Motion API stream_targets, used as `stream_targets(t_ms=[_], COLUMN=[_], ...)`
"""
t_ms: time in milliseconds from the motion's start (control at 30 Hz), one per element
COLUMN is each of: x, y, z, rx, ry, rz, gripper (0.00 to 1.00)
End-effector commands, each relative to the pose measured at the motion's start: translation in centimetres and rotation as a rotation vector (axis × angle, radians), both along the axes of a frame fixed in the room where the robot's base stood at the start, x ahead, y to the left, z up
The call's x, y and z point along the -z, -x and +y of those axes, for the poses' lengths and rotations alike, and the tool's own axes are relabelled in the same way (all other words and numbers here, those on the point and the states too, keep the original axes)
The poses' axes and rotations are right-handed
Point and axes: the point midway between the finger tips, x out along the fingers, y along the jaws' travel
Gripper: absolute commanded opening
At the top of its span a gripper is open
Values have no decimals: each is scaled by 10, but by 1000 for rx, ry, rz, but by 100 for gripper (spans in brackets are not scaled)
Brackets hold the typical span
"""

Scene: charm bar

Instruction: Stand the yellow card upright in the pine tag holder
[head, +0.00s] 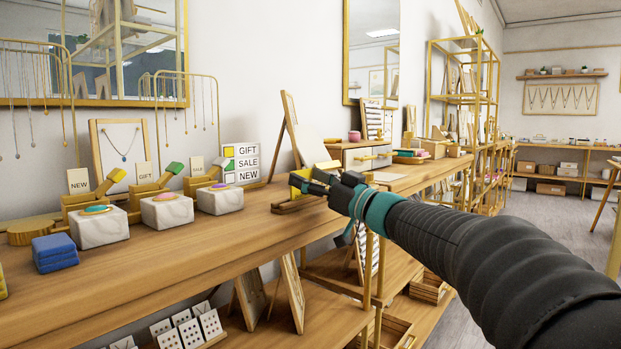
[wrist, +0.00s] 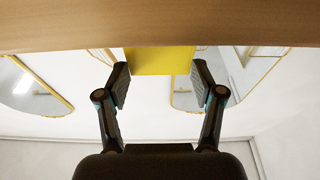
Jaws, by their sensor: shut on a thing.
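My gripper (head: 306,181) is shut on the yellow card (head: 297,183) near the front edge of the counter. In the wrist view the fingers of my gripper (wrist: 160,84) close on the two sides of the yellow card (wrist: 160,60), and its far end meets or passes behind a wooden band. A low wooden piece (head: 290,209), which looks like the pine tag holder, lies on the counter just below the card. My gripper partly hides both. I cannot tell whether the card touches the holder or sits in a slot.
A sign reading GIFT, SALE, NEW (head: 247,164) stands behind on the counter (head: 190,246). White stone blocks (head: 167,210) and small wooden stands with tags are at the left, with blue blocks (head: 54,253) nearer. A wooden easel (head: 290,128) stands behind my gripper. The counter's front middle is clear.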

Motion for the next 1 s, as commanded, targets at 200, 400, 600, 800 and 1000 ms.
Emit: stream_targets(t_ms=[200, 400, 600, 800, 1000], x=[1, 1, 2, 4, 4], y=[0, 0, 0, 0, 0], z=[0, 0, 0, 0, 0], rx=[0, 0, 0, 0, 0], ry=[0, -1, -1, -1, -1], rz=[0, 1, 1, 1, 1], gripper=[52, 52, 52, 52, 72])
